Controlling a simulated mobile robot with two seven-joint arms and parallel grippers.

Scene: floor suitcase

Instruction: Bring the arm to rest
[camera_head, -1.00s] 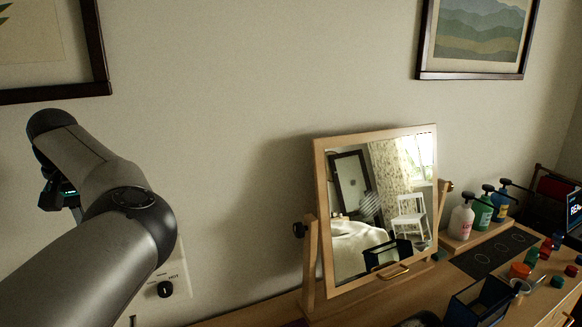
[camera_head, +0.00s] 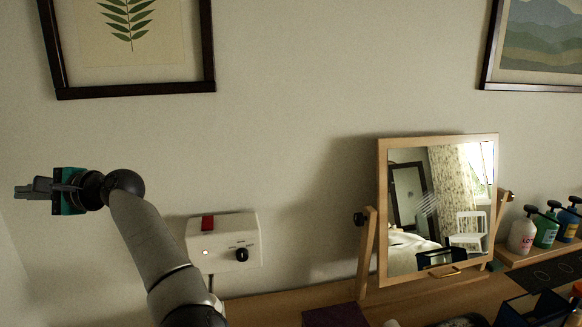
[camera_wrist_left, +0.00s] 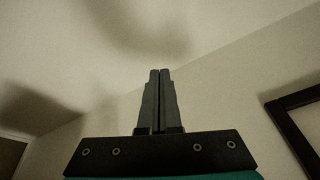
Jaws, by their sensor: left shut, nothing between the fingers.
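My left gripper (camera_head: 30,190) is raised at the far left of the head view, in front of the bare wall and below a framed leaf picture. It points left, away from the dresser. In the left wrist view its two fingers (camera_wrist_left: 158,100) lie side by side, shut with nothing between them, against blank wall and ceiling. My left arm (camera_head: 160,250) rises from the bottom of the head view. My right gripper is not in view.
A white wall box (camera_head: 222,242) with a red switch and a black knob is right of my left arm. A tilting mirror (camera_head: 383,215) stands on the wooden dresser (camera_head: 270,308). Pump bottles (camera_head: 522,236) stand at the right. A leaf picture (camera_head: 130,45) hangs above my gripper.

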